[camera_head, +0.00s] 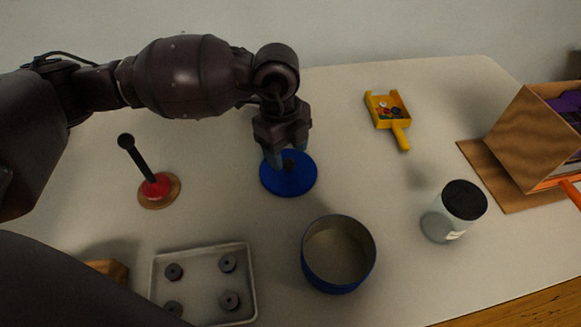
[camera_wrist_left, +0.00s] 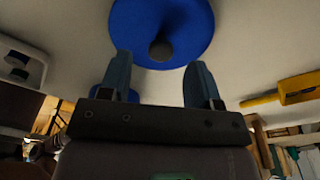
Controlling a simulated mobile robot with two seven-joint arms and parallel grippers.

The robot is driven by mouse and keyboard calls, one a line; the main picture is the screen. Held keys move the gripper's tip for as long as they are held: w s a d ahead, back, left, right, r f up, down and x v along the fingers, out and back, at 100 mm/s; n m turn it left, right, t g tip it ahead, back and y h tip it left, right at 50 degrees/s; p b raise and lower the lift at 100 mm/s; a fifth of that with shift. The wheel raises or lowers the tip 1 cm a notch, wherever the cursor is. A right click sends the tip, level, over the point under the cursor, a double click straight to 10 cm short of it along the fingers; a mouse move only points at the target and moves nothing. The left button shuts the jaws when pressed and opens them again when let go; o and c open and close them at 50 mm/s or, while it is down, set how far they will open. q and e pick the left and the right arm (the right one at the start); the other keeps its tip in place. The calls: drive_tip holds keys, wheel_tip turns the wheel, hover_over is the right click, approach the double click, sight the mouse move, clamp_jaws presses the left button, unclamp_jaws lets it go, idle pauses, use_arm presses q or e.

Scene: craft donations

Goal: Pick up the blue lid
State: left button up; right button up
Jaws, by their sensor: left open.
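The blue lid (camera_head: 291,180) is a round disc with a dark knob at its centre, lying flat on the table in the head view. My left gripper (camera_head: 287,160) is directly over its far part, pointing down, and covers some of it. In the left wrist view the lid (camera_wrist_left: 190,38) and its knob (camera_wrist_left: 161,47) show just beyond the open fingertips of my left gripper (camera_wrist_left: 158,75). Nothing is between the fingers. The right gripper is not in view.
A blue open tin (camera_head: 308,268) stands in front of the lid. A metal tray (camera_head: 201,291) with several grey discs is at front left. A red-based post (camera_head: 157,187) stands left. A yellow scoop (camera_head: 400,136), a dark-lidded jar (camera_head: 436,222) and a wooden box (camera_head: 528,140) are right.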

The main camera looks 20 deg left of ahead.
sight(288, 162)
use_arm(q)
wheel_tip(288, 162, down, 2)
drive_tip(key=shift+f, duration=0.2)
drive_tip(key=shift+d+f+b, duration=0.1)
drive_tip(key=shift+f+b, duration=0.2)
drive_tip(key=shift+f, duration=0.05)
drive_tip(key=shift+r, duration=0.1)
drive_tip(key=c, duration=1)
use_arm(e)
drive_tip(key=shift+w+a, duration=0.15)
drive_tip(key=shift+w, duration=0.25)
use_arm(q)
drive_tip(key=shift+r, duration=0.1)
